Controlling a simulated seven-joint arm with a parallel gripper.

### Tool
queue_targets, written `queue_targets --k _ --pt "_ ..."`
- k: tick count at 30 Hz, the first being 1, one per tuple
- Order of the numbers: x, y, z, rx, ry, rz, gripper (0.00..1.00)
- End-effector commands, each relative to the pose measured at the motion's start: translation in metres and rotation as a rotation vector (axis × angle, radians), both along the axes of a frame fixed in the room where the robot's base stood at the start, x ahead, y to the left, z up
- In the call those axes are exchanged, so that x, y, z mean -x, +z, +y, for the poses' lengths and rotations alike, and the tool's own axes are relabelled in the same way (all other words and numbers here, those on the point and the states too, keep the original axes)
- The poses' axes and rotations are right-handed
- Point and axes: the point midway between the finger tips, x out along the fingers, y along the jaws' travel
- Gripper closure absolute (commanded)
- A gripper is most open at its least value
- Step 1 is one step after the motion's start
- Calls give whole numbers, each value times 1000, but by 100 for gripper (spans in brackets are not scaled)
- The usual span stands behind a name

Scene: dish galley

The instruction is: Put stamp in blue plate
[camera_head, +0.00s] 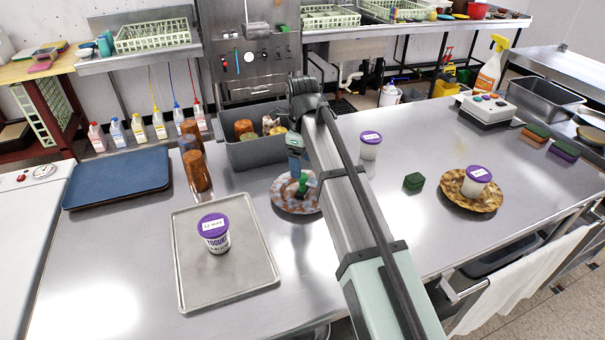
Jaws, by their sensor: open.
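The blue plate (284,203), mottled grey-blue and brown, lies on the steel counter between the tray and my arm. A small stamp (303,181) with a green upper part appears over the plate's middle, just below my gripper (297,173). My gripper points down there and is open. The fingers are small and partly merge with the stamp, so I cannot tell whether they touch it. My arm hides the right side of the plate. The stamp's underside is not clear, so I cannot tell whether it rests on the plate.
A metal tray (245,287) holds a purple-lidded yogurt cup (214,233). A grey bin (250,153) stands behind the plate, with brown tumblers (196,172) to its left. Right of my arm are another yogurt cup (370,147), a green block (413,181) and a yellow-brown plate (456,198) bearing a cup.

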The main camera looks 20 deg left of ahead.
Motion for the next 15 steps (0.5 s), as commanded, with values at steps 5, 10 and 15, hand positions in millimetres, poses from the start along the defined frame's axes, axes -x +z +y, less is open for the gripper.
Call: queue_targets --k 5,10,15 --pt "-1 21 0 0 0 0 22" --pt "0 30 0 0 0 0 22" --pt "0 32 0 0 0 0 22"
